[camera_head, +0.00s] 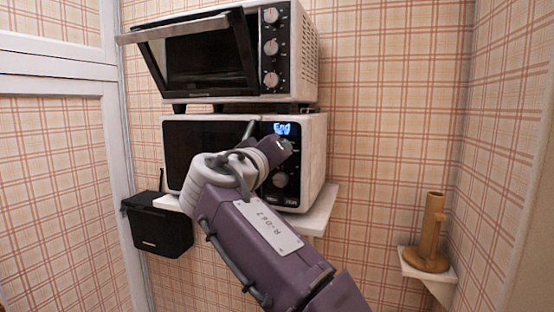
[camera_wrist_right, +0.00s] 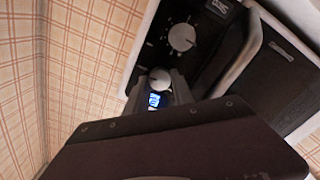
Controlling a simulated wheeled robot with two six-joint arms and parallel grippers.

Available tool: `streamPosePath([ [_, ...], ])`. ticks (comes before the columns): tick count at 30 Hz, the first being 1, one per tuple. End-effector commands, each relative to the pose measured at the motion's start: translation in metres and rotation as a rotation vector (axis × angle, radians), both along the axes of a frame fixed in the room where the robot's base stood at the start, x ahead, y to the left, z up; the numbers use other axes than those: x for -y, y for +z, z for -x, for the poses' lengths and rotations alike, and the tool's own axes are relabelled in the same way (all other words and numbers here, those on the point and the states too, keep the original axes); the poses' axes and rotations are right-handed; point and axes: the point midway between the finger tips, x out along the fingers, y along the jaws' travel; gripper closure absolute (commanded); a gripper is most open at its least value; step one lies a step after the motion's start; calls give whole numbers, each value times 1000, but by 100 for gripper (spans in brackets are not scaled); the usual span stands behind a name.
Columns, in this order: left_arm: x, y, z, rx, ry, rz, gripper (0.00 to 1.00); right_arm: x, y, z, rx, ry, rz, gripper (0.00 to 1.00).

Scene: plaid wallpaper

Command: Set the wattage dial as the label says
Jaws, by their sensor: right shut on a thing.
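The white microwave (camera_head: 312,150) has a black front with a lit blue display (camera_head: 282,129), which seems to read "End". Its lower dial (camera_head: 280,180) shows below my right gripper (camera_head: 282,148). In the right wrist view the microwave appears turned over. There the lower dial (camera_wrist_right: 182,37) has white marks around it and stands free. My right gripper (camera_wrist_right: 160,88) is shut on the upper knob (camera_wrist_right: 159,77), beside the display (camera_wrist_right: 154,100). The knob's markings are too small to read, and I cannot make out a wattage label. My left gripper is not in view.
A toaster oven (camera_head: 308,50) with its door (camera_head: 160,65) partly open stands above the microwave. The microwave rests on a white shelf (camera_head: 322,212). A black box (camera_head: 157,228) hangs at lower left. A brown vase (camera_head: 431,235) stands on a small corner shelf (camera_head: 440,276).

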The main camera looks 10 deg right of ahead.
Motion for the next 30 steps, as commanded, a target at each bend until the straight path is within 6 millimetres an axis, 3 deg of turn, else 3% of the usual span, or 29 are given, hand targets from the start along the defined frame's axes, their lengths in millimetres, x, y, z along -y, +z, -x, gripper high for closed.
streamPosePath([
  [24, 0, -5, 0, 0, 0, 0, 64, 0, 0, 0, 59, 1, -88, 100],
  [25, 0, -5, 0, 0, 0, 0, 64, 0, 0, 0, 59, 1, -88, 62],
  [27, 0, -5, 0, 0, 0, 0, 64, 0, 0, 0, 58, 1, -87, 49],
  [30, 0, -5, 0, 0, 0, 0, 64, 0, 0, 0, 59, 0, -87, 49],
])
